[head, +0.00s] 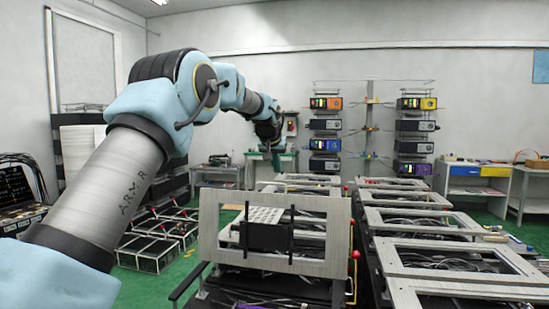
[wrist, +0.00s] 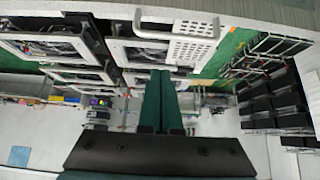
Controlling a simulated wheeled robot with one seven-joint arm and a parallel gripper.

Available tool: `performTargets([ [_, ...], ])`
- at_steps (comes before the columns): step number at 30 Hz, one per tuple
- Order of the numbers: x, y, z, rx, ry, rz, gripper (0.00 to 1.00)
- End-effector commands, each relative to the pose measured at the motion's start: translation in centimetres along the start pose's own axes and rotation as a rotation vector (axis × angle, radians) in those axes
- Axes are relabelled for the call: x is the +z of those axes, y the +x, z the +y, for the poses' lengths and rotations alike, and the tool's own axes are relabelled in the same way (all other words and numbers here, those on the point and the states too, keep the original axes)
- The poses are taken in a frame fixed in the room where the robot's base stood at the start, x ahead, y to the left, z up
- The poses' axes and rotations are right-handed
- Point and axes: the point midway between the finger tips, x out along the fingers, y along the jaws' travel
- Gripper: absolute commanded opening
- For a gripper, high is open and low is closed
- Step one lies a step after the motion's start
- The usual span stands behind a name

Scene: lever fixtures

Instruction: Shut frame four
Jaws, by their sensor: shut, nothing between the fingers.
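In the head view one grey frame (head: 212,232) stands raised, nearly upright, at the near end of the middle row. It has a black bracket (head: 265,237) across its opening, and a red-knobbed lever (head: 355,255) stands at its right side. No number is readable, so I cannot tell for certain which frame is four. My gripper (head: 278,158) is in the air beyond the raised frame, apart from it. In the wrist view the green fingers of my gripper (wrist: 160,75) are closed together, with nothing between them.
Flat frames (head: 405,200) run in a row to the right. A white perforated plate (wrist: 192,50) shows in the wrist view. Black wire-topped crates (head: 150,250) stand on the green floor at left. Racks of coloured boxes (head: 325,125) stand at the back wall.

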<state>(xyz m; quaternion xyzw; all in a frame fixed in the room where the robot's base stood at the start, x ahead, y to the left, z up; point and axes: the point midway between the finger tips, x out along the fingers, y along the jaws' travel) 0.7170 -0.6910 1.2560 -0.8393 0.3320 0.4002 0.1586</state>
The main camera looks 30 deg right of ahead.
Motion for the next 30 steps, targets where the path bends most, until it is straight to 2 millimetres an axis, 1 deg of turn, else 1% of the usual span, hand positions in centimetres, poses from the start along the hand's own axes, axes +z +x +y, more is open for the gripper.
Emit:
performTargets([
  [3,-0.2,2.1,0.0,0.0,0.0,-0.004,0.0],
  [9,-0.2,5.1,0.0,0.0,-0.001,-0.001,0.0],
  [11,0.2,4.4,0.0,0.0,-0.001,0.0,0.0],
  [21,2.5,2.8,0.0,-0.001,0.0,0.0,0.0],
  [30,3.1,2.5,-0.1,0.0,-0.001,0.001,0.0],
])
